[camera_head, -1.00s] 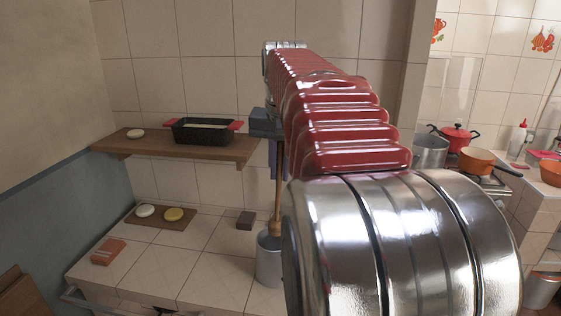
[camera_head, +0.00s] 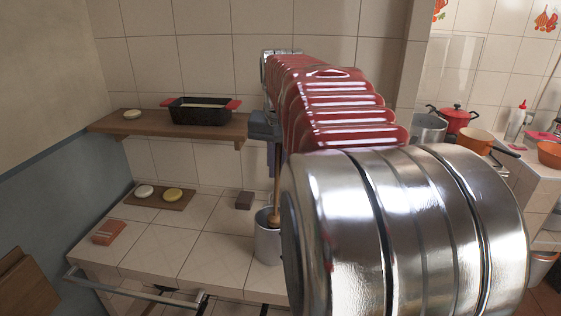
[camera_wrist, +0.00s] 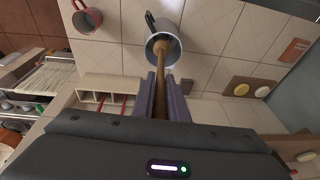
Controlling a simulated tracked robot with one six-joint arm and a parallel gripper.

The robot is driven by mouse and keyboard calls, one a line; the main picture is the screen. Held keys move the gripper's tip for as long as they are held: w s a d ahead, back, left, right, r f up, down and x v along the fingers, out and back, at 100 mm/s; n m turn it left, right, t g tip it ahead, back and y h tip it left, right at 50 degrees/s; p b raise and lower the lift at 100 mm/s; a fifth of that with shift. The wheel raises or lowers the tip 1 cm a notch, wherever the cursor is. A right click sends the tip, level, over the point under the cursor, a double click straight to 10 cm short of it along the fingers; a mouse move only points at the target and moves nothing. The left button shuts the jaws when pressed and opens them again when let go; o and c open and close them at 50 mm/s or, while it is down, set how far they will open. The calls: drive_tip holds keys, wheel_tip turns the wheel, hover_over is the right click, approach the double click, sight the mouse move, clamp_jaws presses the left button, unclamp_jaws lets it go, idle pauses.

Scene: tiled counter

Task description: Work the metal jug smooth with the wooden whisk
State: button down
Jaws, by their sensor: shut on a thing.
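The metal jug (camera_head: 268,246) stands upright on the tiled counter, partly behind my arm. It also shows in the wrist view (camera_wrist: 152,52), with its dark handle to the upper left. The wooden whisk (camera_head: 276,188) is close to upright, its lower end inside the jug's mouth; it also shows in the wrist view (camera_wrist: 162,70). My gripper (camera_wrist: 163,92) is shut on the upper part of the whisk, above the jug. The whisk's tip and the jug's contents are hidden.
A brown board (camera_head: 160,197) with two round pieces, an orange sponge-like block (camera_head: 109,232) and a dark block (camera_head: 244,200) lie on the counter. A wooden shelf (camera_head: 150,124) above holds a black loaf pan (camera_head: 201,111). A reddish mug (camera_wrist: 88,20) shows in the wrist view.

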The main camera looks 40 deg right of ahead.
drive_tip(key=shift+s+a+x, duration=0.1)
drive_tip(key=shift+a+x, duration=0.05)
drive_tip(key=shift+x, duration=1.45)
drive_tip(key=shift+s+a+x, duration=0.1)
drive_tip(key=shift+a+x, duration=0.1)
drive_tip(key=shift+x, duration=1.45)
drive_tip(key=shift+s+a+x, duration=0.1)
drive_tip(key=shift+a+x, duration=0.05)
drive_tip(key=shift+x, duration=1.45)
drive_tip(key=shift+d+f, duration=0.1)
drive_tip(key=shift+f, duration=0.05)
